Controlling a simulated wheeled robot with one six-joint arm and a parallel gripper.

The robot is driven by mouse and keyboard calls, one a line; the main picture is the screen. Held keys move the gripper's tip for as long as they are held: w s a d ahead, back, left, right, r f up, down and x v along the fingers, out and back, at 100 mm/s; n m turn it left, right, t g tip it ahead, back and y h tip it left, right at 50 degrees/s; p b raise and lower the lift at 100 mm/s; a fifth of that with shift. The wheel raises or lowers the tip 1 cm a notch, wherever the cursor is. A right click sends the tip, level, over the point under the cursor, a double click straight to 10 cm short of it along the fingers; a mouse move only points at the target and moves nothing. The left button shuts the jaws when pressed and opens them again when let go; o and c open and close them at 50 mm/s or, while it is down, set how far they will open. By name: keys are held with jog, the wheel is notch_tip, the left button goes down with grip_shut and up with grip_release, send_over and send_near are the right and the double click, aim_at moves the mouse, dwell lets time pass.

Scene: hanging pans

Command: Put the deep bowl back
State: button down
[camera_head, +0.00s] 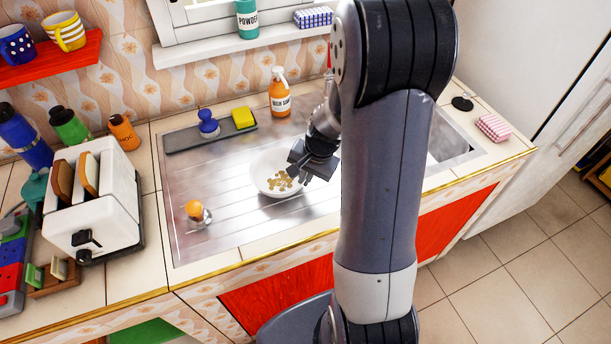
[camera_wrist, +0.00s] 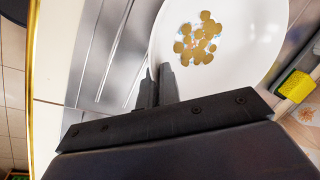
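A white bowl (camera_head: 268,163) with several yellow-brown pieces in it is at the metal drainboard, left of my arm. It is the only bowl in view, and it fills the upper right of the wrist view (camera_wrist: 250,70). My gripper (camera_head: 297,178) is at the bowl's right side in the head view. In the wrist view its fingers (camera_wrist: 157,74) are close together, one on each side of the bowl's rim, and look shut on it. The head view does not show clearly whether the bowl rests on the drainboard (camera_head: 235,230) or is slightly raised.
An egg in a cup (camera_head: 198,211) stands left of the bowl. A dark tray (camera_head: 190,140) with a blue-handled brush and a yellow sponge (camera_head: 243,117) lies behind, beside an orange soap bottle (camera_head: 280,95). A toaster (camera_head: 95,205) is left. The front drainboard is clear.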

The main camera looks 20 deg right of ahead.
jog(key=c, duration=1.6)
grip_release()
jog(key=shift+c, duration=0.2)
jog(key=v, duration=1.2)
jog(key=shift+r, duration=0.1)
